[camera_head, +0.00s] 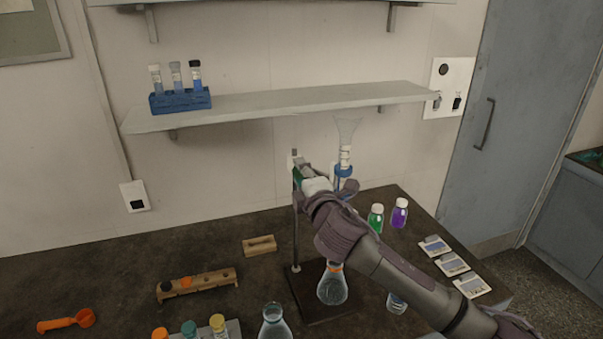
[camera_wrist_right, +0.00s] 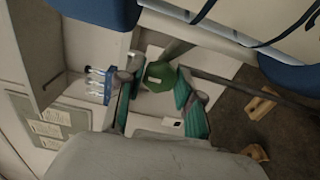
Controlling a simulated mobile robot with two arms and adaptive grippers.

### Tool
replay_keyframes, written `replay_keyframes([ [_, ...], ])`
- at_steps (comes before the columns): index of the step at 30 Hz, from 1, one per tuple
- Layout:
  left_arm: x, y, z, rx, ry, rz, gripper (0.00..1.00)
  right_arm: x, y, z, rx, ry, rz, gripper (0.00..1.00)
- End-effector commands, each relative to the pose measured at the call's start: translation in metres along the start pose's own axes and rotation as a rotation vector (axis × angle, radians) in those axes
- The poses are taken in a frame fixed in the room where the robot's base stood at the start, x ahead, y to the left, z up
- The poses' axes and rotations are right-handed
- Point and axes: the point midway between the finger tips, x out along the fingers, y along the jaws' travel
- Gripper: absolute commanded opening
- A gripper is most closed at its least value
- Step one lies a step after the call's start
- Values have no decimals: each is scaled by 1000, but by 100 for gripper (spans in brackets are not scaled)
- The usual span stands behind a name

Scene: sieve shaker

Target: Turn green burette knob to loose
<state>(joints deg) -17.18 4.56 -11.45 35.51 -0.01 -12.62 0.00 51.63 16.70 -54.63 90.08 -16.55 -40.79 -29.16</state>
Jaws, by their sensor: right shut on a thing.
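The green knob (camera_wrist_right: 160,77) shows in the right wrist view, between the teal-padded fingers of my right gripper (camera_wrist_right: 154,97). The gripper is shut on it. In the head view my right gripper (camera_head: 306,175) is at the upper part of the stand, and its hand and arm hide the knob. The stand's rod (camera_head: 295,235) rises from a dark base (camera_head: 312,309). My left gripper is not in view.
A flask with an orange band (camera_head: 332,289) is below my right arm. Green (camera_head: 376,217) and purple (camera_head: 399,213) bottles stand to the right. A wooden rack (camera_head: 205,283) and an orange scoop (camera_head: 68,321) lie left. A wall shelf (camera_head: 300,102) is above.

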Motion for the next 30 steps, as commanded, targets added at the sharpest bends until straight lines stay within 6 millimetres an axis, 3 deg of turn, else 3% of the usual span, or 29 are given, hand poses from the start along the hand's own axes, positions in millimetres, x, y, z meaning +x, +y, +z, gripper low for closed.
replay_keyframes([
  [5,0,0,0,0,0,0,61,0,-2,0,-1,-1,-2,1],
  [6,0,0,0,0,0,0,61,0,-2,0,-1,-1,-3,42],
  [10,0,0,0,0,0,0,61,0,-1,0,0,-1,-2,62],
  [22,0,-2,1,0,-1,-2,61,-7,0,0,1,0,0,62],
  [30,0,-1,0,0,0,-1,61,-54,-2,0,1,2,-1,62],
])
